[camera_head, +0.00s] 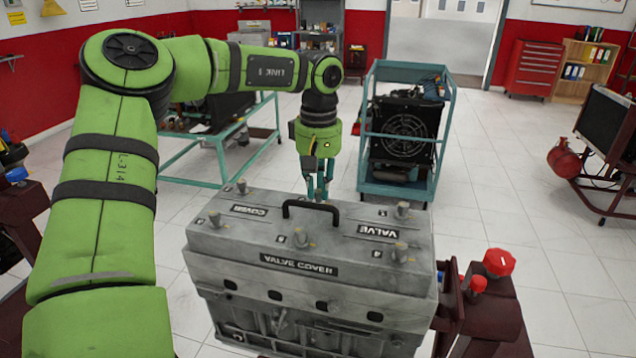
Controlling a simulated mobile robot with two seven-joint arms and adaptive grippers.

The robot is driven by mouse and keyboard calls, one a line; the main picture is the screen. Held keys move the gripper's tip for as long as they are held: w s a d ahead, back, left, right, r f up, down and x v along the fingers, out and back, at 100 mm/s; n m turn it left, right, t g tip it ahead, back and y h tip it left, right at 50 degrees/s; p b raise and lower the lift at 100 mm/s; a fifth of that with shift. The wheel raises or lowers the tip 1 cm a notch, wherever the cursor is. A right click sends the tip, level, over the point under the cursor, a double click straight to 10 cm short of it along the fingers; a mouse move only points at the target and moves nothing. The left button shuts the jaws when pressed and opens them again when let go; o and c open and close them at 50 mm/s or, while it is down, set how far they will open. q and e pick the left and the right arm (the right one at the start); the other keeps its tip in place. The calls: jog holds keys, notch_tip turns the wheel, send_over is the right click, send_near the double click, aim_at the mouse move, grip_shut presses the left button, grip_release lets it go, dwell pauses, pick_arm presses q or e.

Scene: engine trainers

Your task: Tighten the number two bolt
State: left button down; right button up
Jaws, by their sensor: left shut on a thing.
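The grey valve cover (335,222) sits on the engine block (300,305) in the lower middle, with a black handle (310,206) on top. Several bolts stand up from it: far left (242,186), near left (214,220), near middle (301,238), near right (400,252) and far right (403,210). My left gripper (318,188) points straight down at the far middle of the cover, behind the handle. Its fingers are closed together on the far middle bolt, which they and the handle mostly hide. I cannot read that bolt's number. My right gripper is out of view.
A dark red stand with red knobs (499,262) is close on the right of the engine. A teal cage with a radiator (404,130) stands behind it, and a teal frame table (210,160) is behind my left arm.

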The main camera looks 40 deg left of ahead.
aim_at(320, 191)
pick_arm(q)
jog(key=shift+s+d+f+m, duration=0.1)
jog(key=shift+s+f+m, duration=0.05)
jog(key=shift+f+m, duration=0.2)
dwell(0.3)
jog(key=c, duration=1.2)
grip_release()
jog(key=shift+r, duration=0.15)
jog(key=shift+r, duration=0.1)
jog(key=shift+r, duration=0.2)
notch_tip(320, 191, up, 12)
jog(key=shift+f, duration=0.25)
